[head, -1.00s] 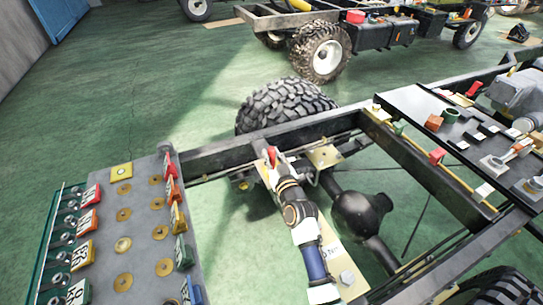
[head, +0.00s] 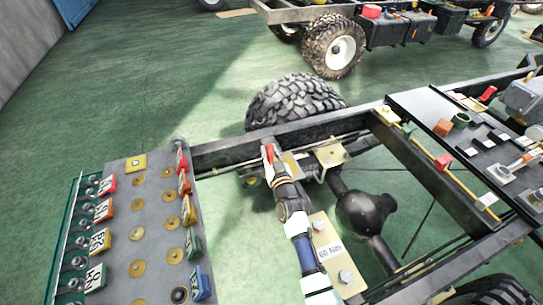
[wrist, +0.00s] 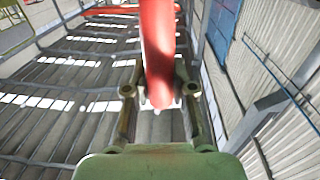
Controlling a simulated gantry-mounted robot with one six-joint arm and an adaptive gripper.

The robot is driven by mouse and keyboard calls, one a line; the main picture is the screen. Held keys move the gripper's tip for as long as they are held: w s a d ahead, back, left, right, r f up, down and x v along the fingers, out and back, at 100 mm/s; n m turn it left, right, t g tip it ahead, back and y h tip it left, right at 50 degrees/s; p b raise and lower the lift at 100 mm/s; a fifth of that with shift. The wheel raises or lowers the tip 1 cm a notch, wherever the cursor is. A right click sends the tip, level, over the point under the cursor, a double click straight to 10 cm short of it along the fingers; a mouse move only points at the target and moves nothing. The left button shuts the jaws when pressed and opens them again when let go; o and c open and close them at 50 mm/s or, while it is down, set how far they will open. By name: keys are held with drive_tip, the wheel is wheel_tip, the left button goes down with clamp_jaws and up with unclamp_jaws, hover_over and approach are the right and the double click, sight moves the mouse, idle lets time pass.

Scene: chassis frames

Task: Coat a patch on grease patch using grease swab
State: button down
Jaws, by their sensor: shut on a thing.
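In the head view the red swab (head: 269,152) shows small at the end of my gripper (head: 273,168), beside the dark chassis rail and the gold bracket. I cannot tell whether the swab touches anything. I cannot pick out the grease patch with certainty; a yellow plate (head: 291,164) lies just right of the swab.
A grey board (head: 155,235) with gold discs and coloured tags stands at left. The dark tray (head: 430,105) at right holds parts. A tyre (head: 295,103) stands behind the rail. Green floor is clear at upper left.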

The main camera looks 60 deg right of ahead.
drive_tip(key=shift+s+d+f+b, duration=0.3)
drive_tip(key=shift+s+d+b, duration=0.1)
drive_tip(key=shift+b, duration=0.75)
drive_tip(key=s+d+b, duration=0.1)
drive_tip(key=b, duration=0.1)
drive_tip(key=shift+s+b, duration=0.1)
drive_tip(key=shift+b, duration=0.2)
drive_tip(key=shift+s+b, duration=0.1)
drive_tip(key=shift+b, duration=0.25)
drive_tip(key=shift+a, duration=0.1)
